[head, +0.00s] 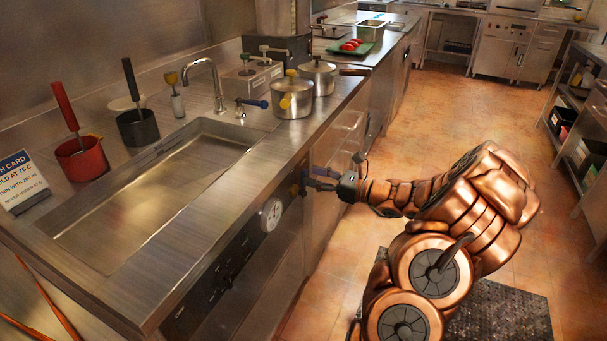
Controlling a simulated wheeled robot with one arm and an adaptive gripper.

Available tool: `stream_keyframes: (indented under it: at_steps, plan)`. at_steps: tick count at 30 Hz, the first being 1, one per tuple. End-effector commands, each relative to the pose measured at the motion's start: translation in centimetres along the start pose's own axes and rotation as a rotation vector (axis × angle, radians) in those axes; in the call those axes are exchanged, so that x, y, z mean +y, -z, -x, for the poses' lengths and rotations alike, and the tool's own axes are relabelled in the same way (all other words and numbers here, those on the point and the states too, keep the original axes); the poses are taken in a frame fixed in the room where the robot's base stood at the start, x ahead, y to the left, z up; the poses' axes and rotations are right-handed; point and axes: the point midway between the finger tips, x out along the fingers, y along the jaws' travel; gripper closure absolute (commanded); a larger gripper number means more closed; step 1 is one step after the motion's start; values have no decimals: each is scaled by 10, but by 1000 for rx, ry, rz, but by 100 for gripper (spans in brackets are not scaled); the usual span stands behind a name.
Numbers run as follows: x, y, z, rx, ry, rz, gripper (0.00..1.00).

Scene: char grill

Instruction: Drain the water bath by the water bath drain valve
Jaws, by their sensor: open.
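The water bath (150,200) is a long shallow steel basin set into the counter on the left. A round dial (271,214) is on its dark front panel. At the panel's right end is a small dark fitting with a yellowish spot (297,189), which may be the drain valve; its details are too small to tell. My gripper (312,180) reaches in from the right at the counter front, fingers open and pointing left at this fitting. The fingertips are very close to it; I cannot tell whether they touch.
On the counter stand a red pot (82,160), a black pot (138,128), a faucet (205,72), a blue-handled lever (252,103) and two lidded steel pots (292,97). A sign card (22,182) stands at left. Shelving (575,125) lines the right; the tiled floor (460,110) between is clear.

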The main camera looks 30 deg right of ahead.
Motion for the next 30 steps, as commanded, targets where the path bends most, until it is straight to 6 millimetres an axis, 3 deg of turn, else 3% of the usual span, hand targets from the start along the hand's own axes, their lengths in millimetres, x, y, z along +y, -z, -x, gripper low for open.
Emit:
stream_keyframes:
  at_steps: [3,9,19,30]
  plan:
    - [1,0,-18,-1,-4,-1,52]
    - [2,0,-33,-1,-5,0,52]
    - [2,0,-36,0,-5,1,53]
    - [2,0,-36,0,-5,1,92]
